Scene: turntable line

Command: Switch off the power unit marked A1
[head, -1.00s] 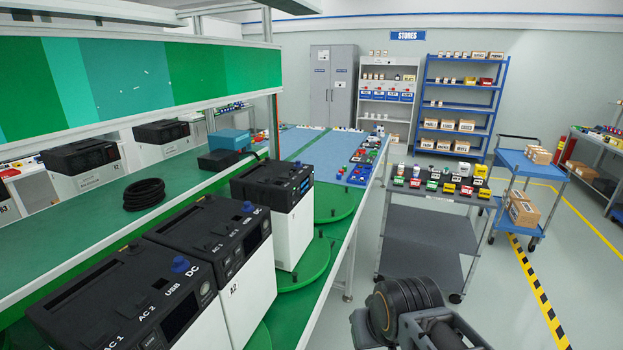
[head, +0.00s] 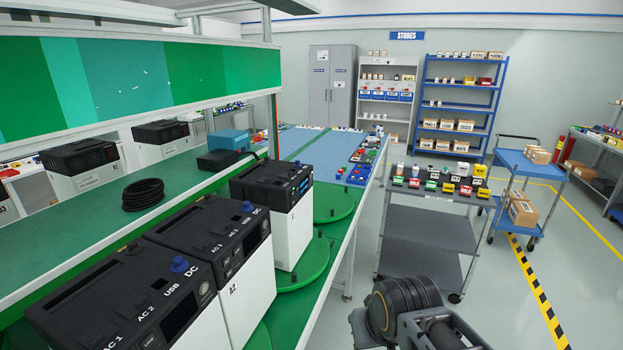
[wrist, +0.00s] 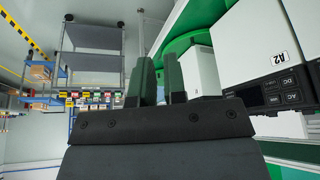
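Several black-topped white power units stand in a row on the green bench. The nearest unit (head: 130,300) and the middle unit (head: 215,235) have blue knobs and AC, USB and DC markings on top. The middle unit bears the label A2, which also shows upside down in the wrist view (wrist: 281,56). The far unit (head: 275,190) has a lit blue display and stands on a green turntable. No A1 label is readable. My gripper (wrist: 160,78) shows in the wrist view with its two fingers apart and nothing visible between them, clear of the units.
More units (head: 82,165) stand behind the bench near a coiled black cable (head: 143,194). Open floor lies between the bench and the cart.

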